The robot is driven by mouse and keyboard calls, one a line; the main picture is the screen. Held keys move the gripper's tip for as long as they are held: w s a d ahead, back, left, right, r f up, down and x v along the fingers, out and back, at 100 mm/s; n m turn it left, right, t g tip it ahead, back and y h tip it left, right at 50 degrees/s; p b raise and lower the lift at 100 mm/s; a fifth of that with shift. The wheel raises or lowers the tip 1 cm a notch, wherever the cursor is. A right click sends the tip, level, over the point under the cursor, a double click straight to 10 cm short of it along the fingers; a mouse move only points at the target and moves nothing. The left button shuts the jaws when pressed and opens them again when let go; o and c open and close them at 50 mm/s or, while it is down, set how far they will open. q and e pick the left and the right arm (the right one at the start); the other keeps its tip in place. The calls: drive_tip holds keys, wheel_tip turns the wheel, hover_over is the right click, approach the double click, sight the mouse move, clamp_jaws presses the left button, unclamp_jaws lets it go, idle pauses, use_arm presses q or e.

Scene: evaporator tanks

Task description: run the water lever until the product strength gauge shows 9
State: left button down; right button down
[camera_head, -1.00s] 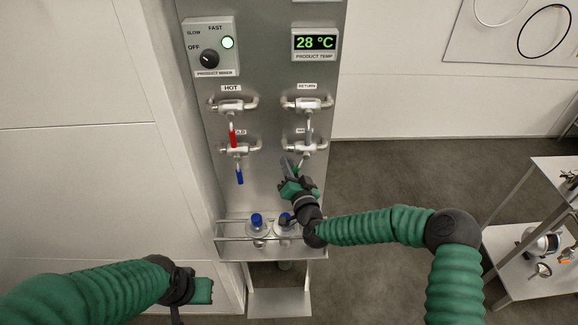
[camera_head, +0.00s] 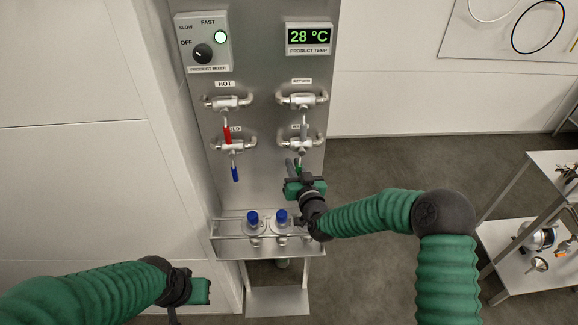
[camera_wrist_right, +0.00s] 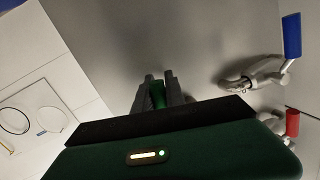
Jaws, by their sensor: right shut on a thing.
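A green lever handle (camera_head: 299,167) hangs from the lower right valve (camera_head: 302,145) on the steel panel. The label above that valve is partly hidden and cannot be read. My right gripper (camera_head: 295,168) is shut on this green handle. The right wrist view shows the handle (camera_wrist_right: 158,95) between the two grey fingers (camera_wrist_right: 158,88). My left gripper (camera_head: 203,291) is low at the left, away from the panel; its fingers cannot be made out. No product strength gauge shows; the display (camera_head: 309,38) reads 28 °C and is labelled PRODUCT TEMP.
Red hot (camera_head: 227,134), blue cold (camera_head: 235,174) and grey return (camera_head: 304,130) levers hang nearby. Two blue-capped bottles (camera_head: 253,218) stand in a rack (camera_head: 230,252) below. The mixer box (camera_head: 203,42) is at upper left. A shelf cart (camera_head: 520,275) stands at right.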

drive_tip(key=shift+d+f+n+h+b, duration=0.1)
drive_tip(key=shift+d+n+h+b, duration=0.25)
drive_tip(key=shift+d+n, duration=0.6)
drive_tip(key=shift+a, duration=0.15)
drive_tip(key=c, duration=1.4)
unclamp_jaws()
drive_tip(key=shift+s, duration=0.1)
drive_tip(key=b+v, duration=0.3)
drive_tip(key=v, duration=1.3)
drive_tip(key=shift+s+r+b, duration=0.25)
drive_tip(key=shift+s+b, duration=0.05)
